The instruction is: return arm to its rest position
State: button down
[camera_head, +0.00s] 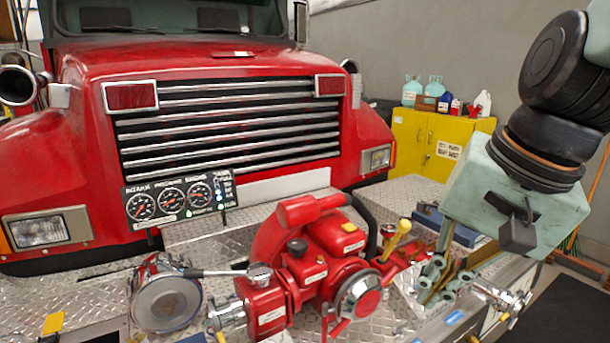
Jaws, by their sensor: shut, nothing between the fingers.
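My gripper (436,284) hangs from my pale green wrist on the right side of the view. Its fingers are shut and empty, pointing down and to the left. It is to the right of the red pump (306,270) and the yellow-handled lever (397,240). I cannot tell whether the fingertips touch the diamond-plate bumper deck or stay above it.
A red truck (219,62) fills the left and centre. A gauge panel (181,201) stands before its grille. A capped metal fitting (164,300) sits left of the pump. A blue case (466,232) lies behind my gripper. A yellow cabinet (423,152) holds bottles.

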jog(key=s+d+n+h+b, duration=0.1)
jog(key=s+n, duration=0.5)
jog(key=s, duration=0.7)
jog(key=shift+s+d+f+t+h, duration=0.2)
jog(key=shift+d+f+t+h, duration=0.1)
jog(key=shift+d+f+h, duration=0.15)
jog(key=c, duration=3.4)
grip_release()
